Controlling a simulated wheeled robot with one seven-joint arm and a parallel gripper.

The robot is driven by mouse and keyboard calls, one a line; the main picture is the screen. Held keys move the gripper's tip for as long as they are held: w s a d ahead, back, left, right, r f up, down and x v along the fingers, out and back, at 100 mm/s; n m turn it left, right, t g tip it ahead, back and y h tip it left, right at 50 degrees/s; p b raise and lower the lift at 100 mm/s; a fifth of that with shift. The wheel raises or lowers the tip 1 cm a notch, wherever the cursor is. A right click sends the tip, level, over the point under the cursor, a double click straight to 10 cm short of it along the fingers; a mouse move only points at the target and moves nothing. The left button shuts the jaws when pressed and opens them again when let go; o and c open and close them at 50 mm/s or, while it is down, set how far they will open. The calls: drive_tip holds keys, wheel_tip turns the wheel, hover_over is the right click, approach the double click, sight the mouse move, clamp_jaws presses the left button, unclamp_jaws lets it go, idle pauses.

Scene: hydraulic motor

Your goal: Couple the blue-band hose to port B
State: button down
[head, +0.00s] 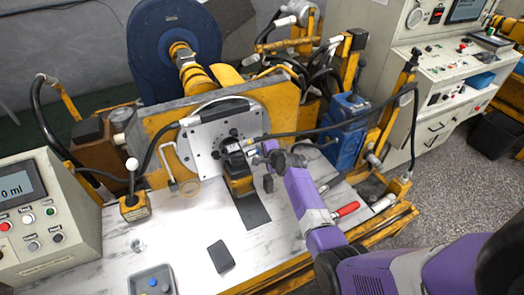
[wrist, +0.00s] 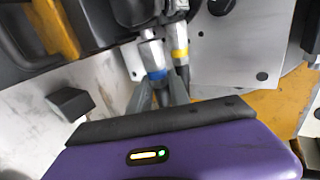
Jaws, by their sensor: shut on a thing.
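The blue-band hose shows in the wrist view as a pale metal end with a blue band (wrist: 157,75). My gripper (wrist: 160,95) is shut on it just below the band. Its upper end meets or lies just under the dark motor body (wrist: 135,10); I cannot tell whether it is seated. A yellow-band hose end (wrist: 180,52) stands right beside it, at the motor. In the head view the dark motor (head: 236,160) sits at the pale mounting plate (head: 205,148), and my gripper (head: 258,155) is at its right side. No port lettering is readable.
A black hose (head: 330,128) arches across to the right. A lever box (head: 134,207) stands left of the motor. A black block (head: 220,257), a grey tray (head: 135,283) and a red-handled tool (head: 345,210) lie on the bench. The front-middle bench is mostly clear.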

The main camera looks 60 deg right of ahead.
drive_tip(key=shift+w+a+p, duration=0.3)
drive_tip(key=shift+w+a, duration=0.05)
drive_tip(key=shift+a, duration=0.15)
drive_tip(key=c, duration=1.1)
unclamp_jaws()
drive_tip(key=shift+c, duration=0.2)
drive_tip(key=shift+r, duration=0.1)
drive_tip(key=shift+r, duration=0.1)
drive_tip(key=shift+r, duration=0.15)
drive_tip(key=shift+p+v, duration=0.9)
drive_tip(key=shift+v, duration=0.05)
drive_tip(key=shift+s+a+r, duration=0.15)
drive_tip(key=shift+s+a, duration=0.15)
drive_tip(key=shift+s, duration=0.2)
drive_tip(key=shift+s+a+r, duration=0.15)
drive_tip(key=shift+s+a, duration=0.1)
drive_tip(key=shift+s, duration=0.2)
drive_tip(key=shift+v, duration=1.3)
